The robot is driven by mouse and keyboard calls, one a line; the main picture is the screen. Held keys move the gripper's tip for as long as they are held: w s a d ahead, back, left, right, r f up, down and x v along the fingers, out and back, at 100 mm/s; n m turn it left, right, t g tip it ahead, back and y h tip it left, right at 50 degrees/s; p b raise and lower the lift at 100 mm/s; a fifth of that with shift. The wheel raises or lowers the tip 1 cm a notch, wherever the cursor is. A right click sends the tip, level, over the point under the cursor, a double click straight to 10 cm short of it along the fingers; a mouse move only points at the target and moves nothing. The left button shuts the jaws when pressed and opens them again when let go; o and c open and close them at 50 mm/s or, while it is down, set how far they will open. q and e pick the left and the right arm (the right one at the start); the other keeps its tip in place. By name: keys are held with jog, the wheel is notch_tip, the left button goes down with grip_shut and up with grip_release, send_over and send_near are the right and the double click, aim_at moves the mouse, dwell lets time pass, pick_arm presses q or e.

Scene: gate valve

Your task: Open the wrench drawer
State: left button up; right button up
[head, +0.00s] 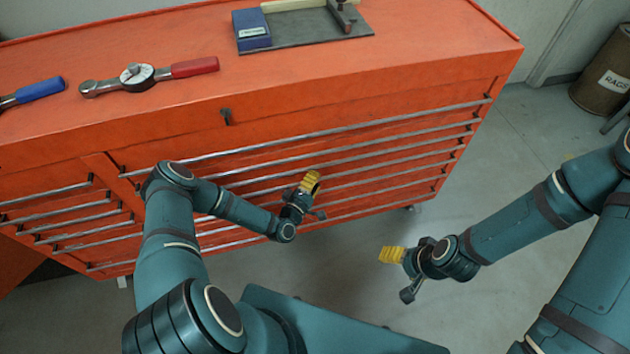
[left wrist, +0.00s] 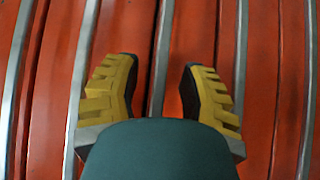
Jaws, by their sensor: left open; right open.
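The orange tool cabinet (head: 430,45) has a wide bank of drawers with long grey bar handles (head: 330,131) and a narrower bank on the left. All the drawers in view look closed. I cannot tell which one is the wrench drawer, as no drawer label is readable. My left gripper (head: 311,181) is open in front of the wide bank. In the left wrist view its yellow fingers (left wrist: 160,75) stand apart, with one bar handle (left wrist: 160,50) lined up between them. I cannot tell whether they touch it. My right gripper (head: 390,254) is open and empty over the floor, right of centre.
On the cabinet top lie a torque wrench with a red grip (head: 150,75), a blue-handled tool (head: 35,92) and a grey plate with a blue box (head: 253,30). A rags bin (head: 605,75) stands at the far right.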

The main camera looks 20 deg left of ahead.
pick_arm(q)
jog(key=shift+w, duration=0.25)
grip_shut()
